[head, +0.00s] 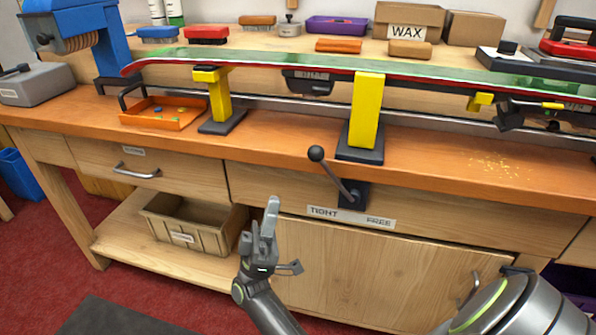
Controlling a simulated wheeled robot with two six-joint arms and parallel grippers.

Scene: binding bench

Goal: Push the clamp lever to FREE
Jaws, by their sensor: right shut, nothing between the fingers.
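The clamp lever (333,175) is a dark rod with a black ball knob. It rises from a dark pivot block on the bench front and leans up and left, on the TIGHT side. Below the pivot is a white label strip (350,217) reading TIGHT at left and FREE at right. My right gripper (271,207) is shut and empty, its fingers pointing up. In the picture it is below and left of the knob, apart from the lever. My left gripper is not in view.
A long green ski (330,62) with a red edge lies across yellow supports (366,110) above the bench (440,160). An orange tray (158,117) stands at left. A wooden bin (190,225) sits on the lower shelf. The space between gripper and lever looks clear.

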